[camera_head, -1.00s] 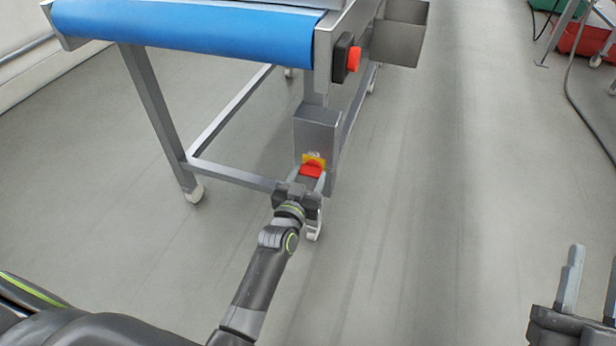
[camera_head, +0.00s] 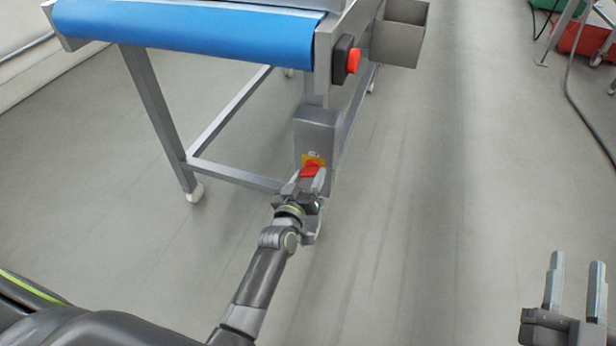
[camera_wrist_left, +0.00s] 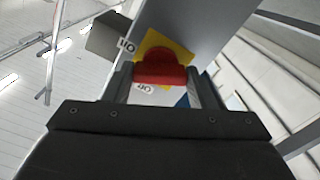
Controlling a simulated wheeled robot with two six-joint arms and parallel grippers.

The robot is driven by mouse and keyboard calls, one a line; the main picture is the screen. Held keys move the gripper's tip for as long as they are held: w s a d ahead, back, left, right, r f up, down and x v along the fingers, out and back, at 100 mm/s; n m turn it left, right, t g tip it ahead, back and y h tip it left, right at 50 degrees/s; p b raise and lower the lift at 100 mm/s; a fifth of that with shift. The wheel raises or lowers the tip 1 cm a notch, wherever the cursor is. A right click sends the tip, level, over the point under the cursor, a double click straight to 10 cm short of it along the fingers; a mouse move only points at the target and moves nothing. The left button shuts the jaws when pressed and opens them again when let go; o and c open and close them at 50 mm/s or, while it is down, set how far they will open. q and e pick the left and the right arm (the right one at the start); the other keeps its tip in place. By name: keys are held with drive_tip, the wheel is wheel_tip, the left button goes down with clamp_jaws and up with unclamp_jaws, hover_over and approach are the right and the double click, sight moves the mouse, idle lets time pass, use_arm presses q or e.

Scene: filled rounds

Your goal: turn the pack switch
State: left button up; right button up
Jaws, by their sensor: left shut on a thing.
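The pack switch is a red handle (camera_head: 311,170) on a yellow plate (camera_head: 314,160), low on the front of a grey box (camera_head: 316,128) on the conveyor's leg. My left gripper (camera_head: 311,180) is shut on the red handle. In the left wrist view the handle (camera_wrist_left: 160,70) sits between the two fingers, and the yellow plate (camera_wrist_left: 178,46) looks tilted against the gripper. A white label (camera_wrist_left: 127,47) shows beside the plate and an ON label (camera_wrist_left: 146,88) below the handle. My right gripper (camera_head: 575,275) is open and empty at the lower right.
The conveyor has a blue belt (camera_head: 190,24) and a metal frame on castors. A red push button (camera_head: 354,60) and a grey bin (camera_head: 399,42) are on its right side. A red crate (camera_head: 582,38) and a hanging cable are at the far right. The floor between is clear.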

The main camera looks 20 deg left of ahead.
use_arm(q)
drive_tip(key=shift+n, duration=0.5)
use_arm(e)
drive_tip(key=shift+f, duration=0.15)
use_arm(q)
drive_tip(key=o, duration=1)
